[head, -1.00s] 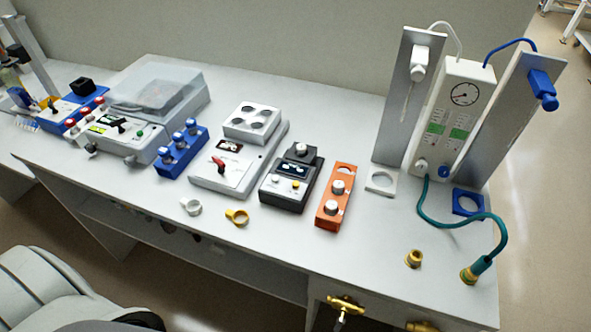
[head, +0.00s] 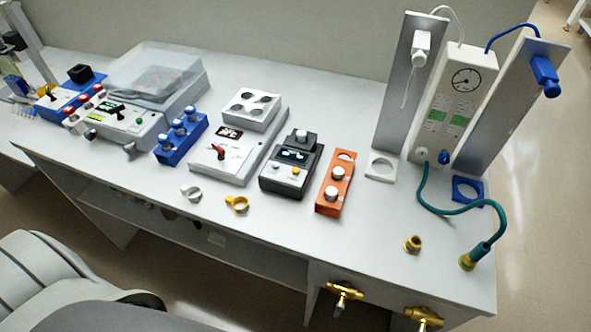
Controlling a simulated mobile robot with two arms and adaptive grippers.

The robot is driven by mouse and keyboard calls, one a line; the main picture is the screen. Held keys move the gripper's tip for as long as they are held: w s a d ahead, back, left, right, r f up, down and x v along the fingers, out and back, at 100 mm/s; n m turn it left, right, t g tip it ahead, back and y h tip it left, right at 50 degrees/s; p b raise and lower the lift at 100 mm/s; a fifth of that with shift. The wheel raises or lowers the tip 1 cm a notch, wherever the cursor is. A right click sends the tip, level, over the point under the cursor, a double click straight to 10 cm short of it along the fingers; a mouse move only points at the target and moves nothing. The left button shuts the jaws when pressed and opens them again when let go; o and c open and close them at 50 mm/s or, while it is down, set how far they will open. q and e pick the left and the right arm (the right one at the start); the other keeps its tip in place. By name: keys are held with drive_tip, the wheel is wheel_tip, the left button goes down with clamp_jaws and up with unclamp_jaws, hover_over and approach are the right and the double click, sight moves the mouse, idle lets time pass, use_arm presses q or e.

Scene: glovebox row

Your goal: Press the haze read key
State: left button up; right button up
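A small black meter (head: 273,181) stands on the bench near the middle of the head view. It has a dark display (head: 293,156) with lit characters. Below the display are a small white key (head: 276,168) and a yellow key (head: 296,171); their labels are too small to read, so I cannot tell which is the read key. A white-capped vial (head: 301,137) sits in the raised rear part of the meter. Neither of my grippers is in view.
An orange rack (head: 327,208) with white-capped vials stands right of the meter. A white device with a red knob (head: 219,152) stands left. Brass valves (head: 345,293) stick out below the bench edge.

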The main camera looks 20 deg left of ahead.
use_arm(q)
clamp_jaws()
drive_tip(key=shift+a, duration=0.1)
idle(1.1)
